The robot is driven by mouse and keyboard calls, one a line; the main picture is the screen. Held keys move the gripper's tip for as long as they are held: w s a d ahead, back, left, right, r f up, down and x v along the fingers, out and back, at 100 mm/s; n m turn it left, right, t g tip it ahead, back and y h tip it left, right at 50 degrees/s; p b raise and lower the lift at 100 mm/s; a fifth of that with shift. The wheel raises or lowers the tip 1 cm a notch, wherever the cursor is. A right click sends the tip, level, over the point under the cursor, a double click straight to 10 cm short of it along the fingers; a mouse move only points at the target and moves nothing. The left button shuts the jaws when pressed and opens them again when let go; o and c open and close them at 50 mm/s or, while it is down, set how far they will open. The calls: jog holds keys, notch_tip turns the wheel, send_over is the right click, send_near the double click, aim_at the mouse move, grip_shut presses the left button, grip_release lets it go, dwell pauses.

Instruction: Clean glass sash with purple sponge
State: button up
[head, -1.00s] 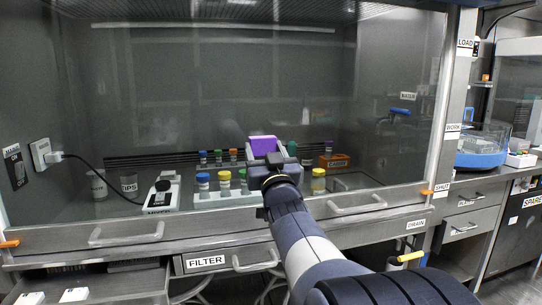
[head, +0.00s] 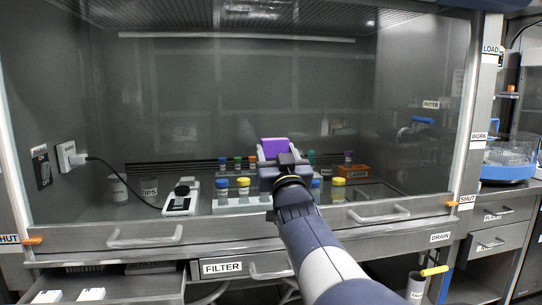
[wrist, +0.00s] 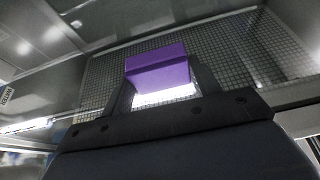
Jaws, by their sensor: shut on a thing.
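The glass sash (head: 250,95) is a wide clear pane in a metal frame across the front of the hood. It has two pale handles on its lower rail (head: 265,231). The purple sponge (head: 274,147) is held up in front of the lower middle of the pane. I cannot tell whether the sponge touches the glass.
Behind the glass are capped bottles in a rack (head: 240,201), a small white device (head: 181,200) and an orange box (head: 353,171). Below, a drawer (head: 130,288) stands open at left. A yellow-handled item (head: 434,271) is at lower right. A blue basin (head: 508,165) stands on the right bench.

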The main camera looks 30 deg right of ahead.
aim_at(296, 144)
jog(key=shift+s+d+f+p, duration=0.1)
jog(key=shift+s+d+p, duration=0.45)
jog(key=shift+d, duration=0.95)
jog(key=shift+s+d+r+p, duration=0.1)
jog(key=shift+s+d+p, duration=0.4)
jog(key=shift+d, duration=0.95)
jog(key=shift+s+d+f+p, duration=0.1)
jog(key=shift+s+d+p, duration=0.15)
jog(key=shift+d+p, duration=0.9)
jog(key=shift+w+a+b, duration=0.3)
jog(key=shift+a+b, duration=0.45)
jog(key=shift+w+a+b, duration=0.3)
jog(key=shift+a+b, duration=0.4)
jog(key=shift+b, duration=0.05)
jog(key=a+b, duration=0.1)
jog(key=w+a+b, duration=0.1)
jog(key=a+b, duration=0.3)
jog(key=shift+w+a+f, duration=0.15)
jog(key=shift+w+a, duration=0.1)
jog(key=shift+w, duration=0.05)
jog(key=shift+w+a+b, duration=0.2)
jog(key=shift+a+b, duration=0.25)
jog(key=shift+a, duration=0.15)
